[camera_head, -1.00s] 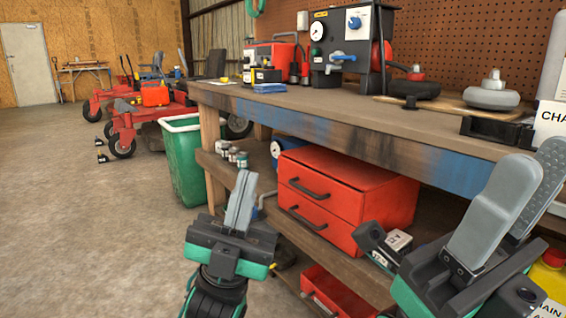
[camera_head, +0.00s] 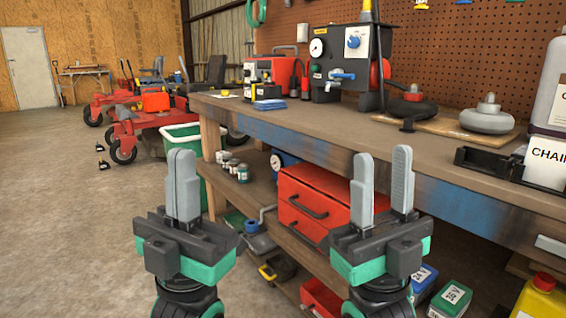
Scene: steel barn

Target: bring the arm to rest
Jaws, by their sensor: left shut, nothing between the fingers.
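My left gripper (camera_head: 183,185) is upright at the lower left, in front of the workbench. Its grey fingers are together with nothing between them. My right gripper (camera_head: 382,188) is upright at the lower middle, in front of the red drawer box. Its two fingers stand apart with an empty gap between them. Neither gripper touches the workbench (camera_head: 330,128). The green bin (camera_head: 182,140) is partly hidden behind my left gripper.
A red drawer box (camera_head: 312,200) sits on the lower shelf. A black test unit (camera_head: 345,65) and a white-labelled container (camera_head: 548,150) stand on the benchtop. A yellow container (camera_head: 540,300) is at the lower right. The floor (camera_head: 60,200) at left is clear.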

